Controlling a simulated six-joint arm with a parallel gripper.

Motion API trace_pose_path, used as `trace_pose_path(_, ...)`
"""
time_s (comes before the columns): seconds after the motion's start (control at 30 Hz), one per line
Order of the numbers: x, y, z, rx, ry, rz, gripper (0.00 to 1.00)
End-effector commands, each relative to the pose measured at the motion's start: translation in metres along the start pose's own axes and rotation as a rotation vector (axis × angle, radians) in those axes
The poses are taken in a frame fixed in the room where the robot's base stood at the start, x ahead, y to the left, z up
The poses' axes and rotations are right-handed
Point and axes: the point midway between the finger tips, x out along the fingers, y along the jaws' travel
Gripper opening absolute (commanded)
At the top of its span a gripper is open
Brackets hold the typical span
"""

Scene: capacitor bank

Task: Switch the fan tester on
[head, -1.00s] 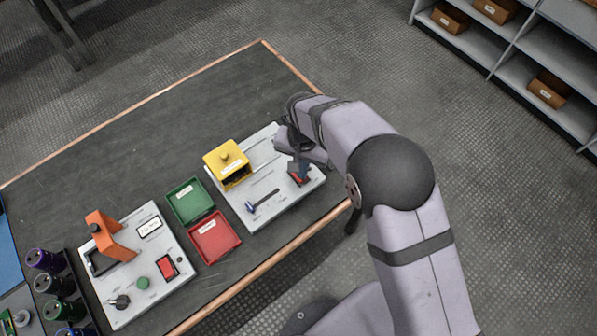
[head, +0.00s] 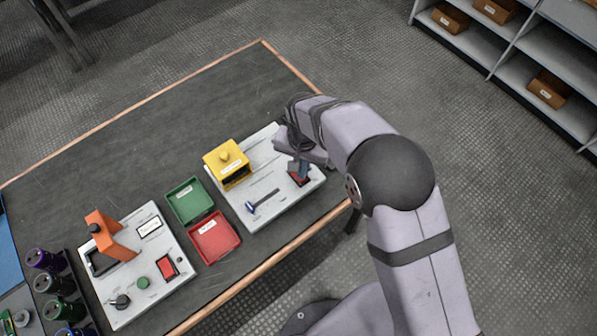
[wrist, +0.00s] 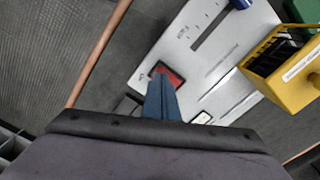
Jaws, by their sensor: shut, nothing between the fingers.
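A light grey panel (head: 283,208) on the bench carries a yellow box (head: 228,166), a slot with a blue-knobbed lever (head: 262,202) and a red rocker switch (head: 298,181). The red switch also shows in the wrist view (wrist: 170,74), in a dark frame just beyond my fingertips. My gripper (head: 302,174) is shut and empty, pointing down at this switch. In the wrist view its blue-grey fingers (wrist: 161,92) cover the near part of the switch; I cannot tell whether they touch it. The labels are too small to read, so which panel is the fan tester is unclear.
A second grey panel (head: 150,290) at left has an orange clamp (head: 111,236), another red switch (head: 167,266) and knobs. Green (head: 188,201) and red (head: 213,237) trays lie between the panels. Dark cylinders (head: 52,283) stand at far left. The bench's back is clear.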

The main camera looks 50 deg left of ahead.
Motion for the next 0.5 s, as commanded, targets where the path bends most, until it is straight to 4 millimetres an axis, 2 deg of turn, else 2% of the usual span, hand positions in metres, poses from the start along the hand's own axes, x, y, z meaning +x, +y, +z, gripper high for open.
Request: trace_pose_path(0.5,0.0042,0.0000,0.0000,0.000,0.000,0.000,0.00)
